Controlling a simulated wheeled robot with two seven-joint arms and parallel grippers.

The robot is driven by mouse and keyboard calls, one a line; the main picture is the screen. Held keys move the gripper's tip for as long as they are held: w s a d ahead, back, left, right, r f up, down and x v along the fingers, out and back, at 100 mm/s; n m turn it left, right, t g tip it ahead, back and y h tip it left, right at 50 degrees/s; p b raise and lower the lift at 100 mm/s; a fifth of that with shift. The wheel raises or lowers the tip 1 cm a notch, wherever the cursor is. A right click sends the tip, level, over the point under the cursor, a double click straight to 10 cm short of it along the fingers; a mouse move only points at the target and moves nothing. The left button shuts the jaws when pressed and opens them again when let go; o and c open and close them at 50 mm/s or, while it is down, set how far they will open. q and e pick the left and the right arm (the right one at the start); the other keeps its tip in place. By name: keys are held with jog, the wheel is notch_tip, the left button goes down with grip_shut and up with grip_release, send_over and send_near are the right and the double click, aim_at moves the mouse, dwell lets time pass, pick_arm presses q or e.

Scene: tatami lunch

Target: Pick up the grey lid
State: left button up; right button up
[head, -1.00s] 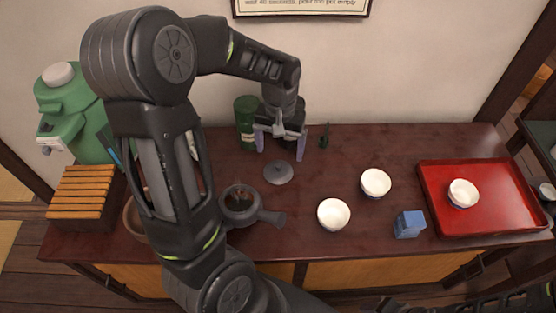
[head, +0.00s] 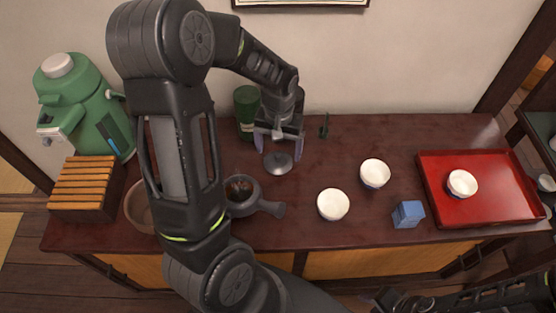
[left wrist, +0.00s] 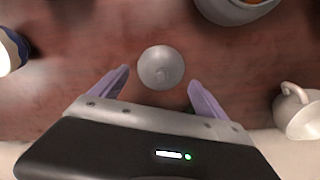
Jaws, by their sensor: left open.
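The grey lid (head: 278,163) lies on the dark red table top, a small round disc with a knob. It also shows in the left wrist view (left wrist: 161,68), just beyond the fingertips and centred between them. My left gripper (head: 278,150) is open and empty above the lid, pointing down, one finger to each side; it also shows in the left wrist view (left wrist: 158,82). The dark teapot (head: 241,196) stands open in front of the lid, with its side handle to the right. Part of my right arm shows at the lower right; I cannot make out its jaw state.
Two white cups (head: 333,204) (head: 375,173) and a blue box (head: 408,214) stand right of the teapot. A red tray (head: 500,208) holds another cup. A green canister (head: 247,112) stands behind, beside my left gripper. A green dispenser (head: 88,105) and slatted box (head: 86,185) are left.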

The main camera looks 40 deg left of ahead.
aim_at(278, 154)
pick_arm(q)
notch_tip(278, 154, down, 3)
jog(key=shift+f, duration=0.2)
jog(key=shift+c, duration=0.5)
jog(key=c, duration=1)
